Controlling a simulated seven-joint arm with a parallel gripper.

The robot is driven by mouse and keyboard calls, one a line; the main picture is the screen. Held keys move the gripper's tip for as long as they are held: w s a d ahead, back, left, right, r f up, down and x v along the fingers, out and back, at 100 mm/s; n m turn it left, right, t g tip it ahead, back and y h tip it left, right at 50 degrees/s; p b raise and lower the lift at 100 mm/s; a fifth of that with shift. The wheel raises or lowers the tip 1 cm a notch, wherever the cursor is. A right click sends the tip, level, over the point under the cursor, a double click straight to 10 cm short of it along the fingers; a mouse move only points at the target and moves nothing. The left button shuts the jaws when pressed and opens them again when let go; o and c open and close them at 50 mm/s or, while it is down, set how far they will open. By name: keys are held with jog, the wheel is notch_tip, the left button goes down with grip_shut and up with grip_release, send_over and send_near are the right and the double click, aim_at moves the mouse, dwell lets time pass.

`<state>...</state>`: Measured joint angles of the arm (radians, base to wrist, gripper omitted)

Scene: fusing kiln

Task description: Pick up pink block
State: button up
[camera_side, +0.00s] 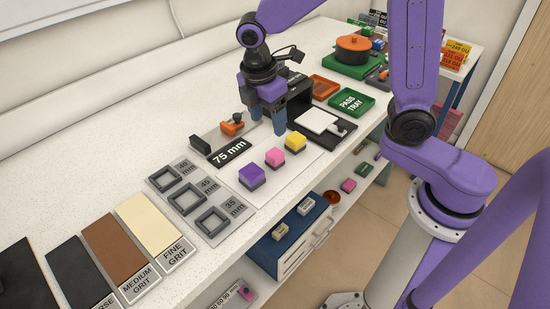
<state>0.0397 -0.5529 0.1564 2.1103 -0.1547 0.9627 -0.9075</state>
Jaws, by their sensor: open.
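The pink block (274,157) stands on a light mat on the white bench in the side view. It sits between a purple block (252,175) at its near left and a yellow block (296,141) at its right, with small gaps between them. My gripper (268,128) points down behind the blocks, with its blue fingers a little above or near the mat. It is open and holds nothing that I can see. The fingers are apart from the pink block, on its far side. The exact finger height is hard to tell.
A black "75 mm" plate (231,153) with an orange clamp (232,125) lies left of my gripper. Grey square frames (213,220) and grit boards (150,232) lie at the near left. A white pad on a black scale (316,121) and a green tray (351,102) stand right.

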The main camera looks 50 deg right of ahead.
send_over(275, 153)
jog(key=f, duration=0.4)
jog(key=w+f, duration=0.1)
jog(key=f, duration=0.1)
jog(key=shift+a, duration=0.25)
jog(key=shift+s+d+f, duration=0.1)
jog(key=shift+s+f, duration=0.05)
jog(key=shift+f, duration=0.75)
jog(key=shift+s+d+f, duration=0.1)
jog(key=shift+s+f, duration=0.05)
jog(key=shift+f, duration=0.7)
jog(key=shift+s+d+f, duration=0.1)
jog(key=shift+s+f, duration=0.05)
jog(key=shift+f, duration=0.75)
jog(key=c, duration=1.1)
